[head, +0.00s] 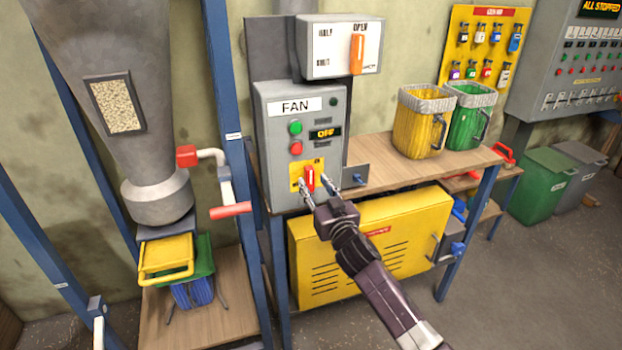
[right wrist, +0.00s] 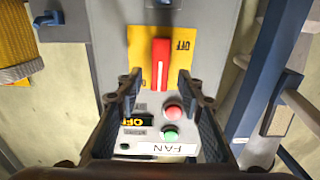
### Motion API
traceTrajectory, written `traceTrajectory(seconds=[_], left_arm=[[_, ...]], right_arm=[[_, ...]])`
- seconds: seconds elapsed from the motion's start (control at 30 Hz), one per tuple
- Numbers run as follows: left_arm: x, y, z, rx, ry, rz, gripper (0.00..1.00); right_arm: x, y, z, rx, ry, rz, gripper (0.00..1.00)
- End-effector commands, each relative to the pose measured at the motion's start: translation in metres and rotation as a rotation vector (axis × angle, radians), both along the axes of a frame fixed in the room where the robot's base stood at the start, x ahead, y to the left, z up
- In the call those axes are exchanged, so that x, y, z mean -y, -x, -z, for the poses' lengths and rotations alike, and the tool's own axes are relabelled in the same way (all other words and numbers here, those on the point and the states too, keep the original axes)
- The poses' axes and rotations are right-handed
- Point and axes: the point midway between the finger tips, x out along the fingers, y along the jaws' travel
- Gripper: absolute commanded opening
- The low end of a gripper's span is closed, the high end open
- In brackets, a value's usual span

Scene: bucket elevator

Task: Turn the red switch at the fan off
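The red switch (head: 310,178) sits on a yellow plate (head: 295,172) low on the grey FAN box (head: 272,150). In the right wrist view the red switch (right wrist: 160,64) stands upright with a white line on it, and "OFF" is printed beside it on the plate (right wrist: 184,38). My right gripper (head: 316,186) is open, its fingers spread on either side of the switch. In the right wrist view the gripper (right wrist: 159,84) shows gaps between both fingers and the switch. The box's display (head: 325,133) reads OFF. My left gripper is not in view.
Green (head: 295,127) and red (head: 296,148) buttons sit above the switch. A box with an orange lever (head: 357,54) is above. Yellow (head: 418,125) and green (head: 470,118) buckets stand on the bench to the right. A blue post (head: 228,110) rises at left.

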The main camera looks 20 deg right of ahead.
Motion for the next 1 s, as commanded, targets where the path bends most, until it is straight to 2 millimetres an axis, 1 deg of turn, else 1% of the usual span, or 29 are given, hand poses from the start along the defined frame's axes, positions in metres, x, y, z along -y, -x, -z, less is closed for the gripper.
traceTrajectory(seconds=[0.03, 0.1, 0.2, 0.33, 0.57, 0.9, 1.0], left_arm=[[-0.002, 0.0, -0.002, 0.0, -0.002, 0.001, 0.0], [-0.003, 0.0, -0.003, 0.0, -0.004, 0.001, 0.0], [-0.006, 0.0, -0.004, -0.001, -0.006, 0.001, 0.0], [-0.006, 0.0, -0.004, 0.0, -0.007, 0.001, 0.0], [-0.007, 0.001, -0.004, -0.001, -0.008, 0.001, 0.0], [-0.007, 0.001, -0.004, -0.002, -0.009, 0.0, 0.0], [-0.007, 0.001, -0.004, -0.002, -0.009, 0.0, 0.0]], right_arm=[[0.0, -0.006, -0.001, -0.001, -0.001, 0.001, 0.35], [-0.001, -0.012, -0.001, 0.0, -0.002, 0.0, 0.35], [-0.001, -0.018, 0.0, -0.001, -0.001, 0.001, 0.35], [-0.001, -0.021, 0.0, -0.001, -0.001, 0.0, 0.35], [-0.001, -0.021, 0.001, -0.001, -0.001, 0.0, 0.35], [-0.001, -0.021, 0.001, -0.001, -0.001, 0.0, 0.0], [-0.001, -0.021, 0.001, -0.001, 0.0, 0.0, 0.0]])
